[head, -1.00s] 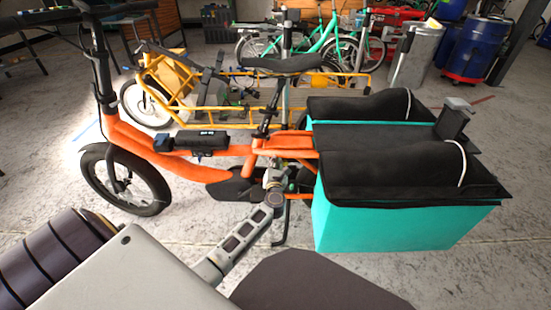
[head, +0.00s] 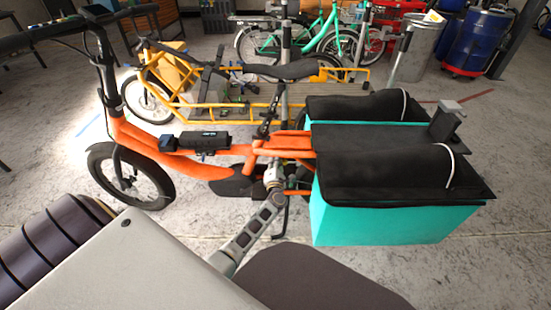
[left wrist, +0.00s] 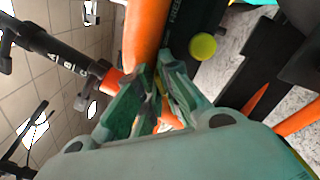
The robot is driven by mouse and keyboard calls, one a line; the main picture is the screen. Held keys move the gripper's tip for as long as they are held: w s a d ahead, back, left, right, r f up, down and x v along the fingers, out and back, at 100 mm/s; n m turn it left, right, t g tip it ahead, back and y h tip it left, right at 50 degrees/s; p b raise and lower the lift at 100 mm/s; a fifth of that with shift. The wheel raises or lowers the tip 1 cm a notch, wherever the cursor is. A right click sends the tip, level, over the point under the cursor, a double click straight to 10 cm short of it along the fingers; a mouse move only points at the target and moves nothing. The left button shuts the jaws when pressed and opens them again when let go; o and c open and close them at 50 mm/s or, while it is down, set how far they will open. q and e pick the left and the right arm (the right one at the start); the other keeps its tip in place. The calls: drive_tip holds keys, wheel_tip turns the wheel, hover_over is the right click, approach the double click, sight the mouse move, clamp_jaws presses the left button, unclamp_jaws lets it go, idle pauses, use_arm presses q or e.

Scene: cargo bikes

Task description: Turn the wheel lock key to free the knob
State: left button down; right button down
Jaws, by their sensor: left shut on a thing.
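The orange cargo bike (head: 190,168) stands side-on in the head view. My left gripper (head: 274,176) reaches to its frame below the seat, near the rear wheel area. In the left wrist view the green fingers (left wrist: 152,98) are close together beside an orange frame tube (left wrist: 146,35). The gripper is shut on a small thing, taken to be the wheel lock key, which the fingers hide. A round yellow-green knob (left wrist: 203,46) shows just beyond the fingers, apart from them. How far the key is turned cannot be seen. My right gripper is not in view.
Black-topped turquoise panniers (head: 390,222) flank the bike's rear, right of my gripper. The black seat (head: 288,70) is above it. A yellow cargo bike (head: 190,108) stands behind.

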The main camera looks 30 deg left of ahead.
use_arm(q)
drive_tip(key=m+p, duration=0.4)
drive_tip(key=m, duration=0.2)
drive_tip(key=shift+d+f+m, duration=0.1)
drive_tip(key=shift+m, duration=0.3)
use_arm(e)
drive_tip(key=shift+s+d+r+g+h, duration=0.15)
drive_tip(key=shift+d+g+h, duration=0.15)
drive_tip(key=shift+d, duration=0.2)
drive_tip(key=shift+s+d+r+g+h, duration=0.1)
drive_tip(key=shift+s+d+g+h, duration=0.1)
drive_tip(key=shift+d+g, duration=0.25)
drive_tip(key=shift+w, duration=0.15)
use_arm(q)
drive_tip(key=c, duration=1.7)
unclamp_jaws()
drive_tip(key=shift+o, duration=0.5)
